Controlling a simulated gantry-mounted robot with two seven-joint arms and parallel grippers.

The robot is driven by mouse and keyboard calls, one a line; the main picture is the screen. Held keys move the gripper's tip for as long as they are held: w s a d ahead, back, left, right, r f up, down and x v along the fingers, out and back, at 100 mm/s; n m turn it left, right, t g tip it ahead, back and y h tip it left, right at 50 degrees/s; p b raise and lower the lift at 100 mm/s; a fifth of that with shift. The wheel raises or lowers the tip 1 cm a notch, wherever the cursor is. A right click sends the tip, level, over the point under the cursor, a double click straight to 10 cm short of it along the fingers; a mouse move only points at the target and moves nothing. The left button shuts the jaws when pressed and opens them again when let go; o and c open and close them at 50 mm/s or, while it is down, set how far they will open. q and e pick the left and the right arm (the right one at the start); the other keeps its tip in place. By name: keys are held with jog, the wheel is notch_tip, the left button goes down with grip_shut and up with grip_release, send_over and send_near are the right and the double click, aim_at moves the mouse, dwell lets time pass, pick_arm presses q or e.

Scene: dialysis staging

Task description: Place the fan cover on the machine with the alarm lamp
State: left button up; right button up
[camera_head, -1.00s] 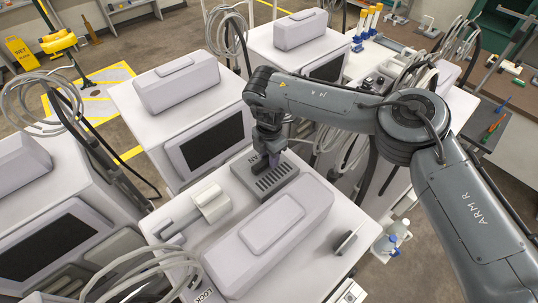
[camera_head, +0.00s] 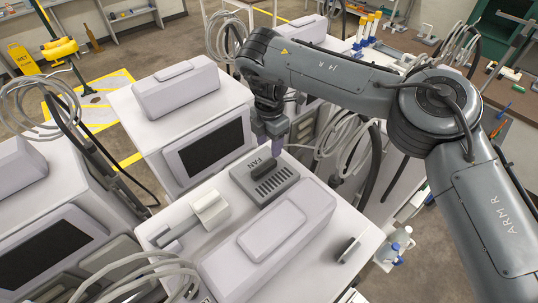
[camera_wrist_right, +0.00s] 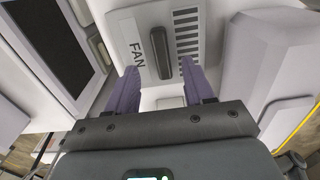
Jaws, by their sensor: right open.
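The fan cover (camera_head: 278,184) is a grey flat box with dark slots, a dark bar handle and the word FAN. It lies on the white top of the near machine (camera_head: 165,218), behind a pale raised housing. My right gripper (camera_head: 277,148) is above and just behind the cover, apart from it. In the right wrist view its two purple fingers (camera_wrist_right: 160,84) are spread and empty, with the cover (camera_wrist_right: 187,75) and its handle beyond them. I cannot make out an alarm lamp on any machine. My left gripper is not in view.
A pale block with a grey bar (camera_head: 208,207) and a small dark-faced panel (camera_head: 348,250) stand on the same machine top. Other white machines with screens stand left and behind. Coiled hoses (camera_head: 345,140) hang behind on the right. White bottles (camera_head: 395,243) stand at right.

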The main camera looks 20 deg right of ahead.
jog(key=shift+r, duration=2)
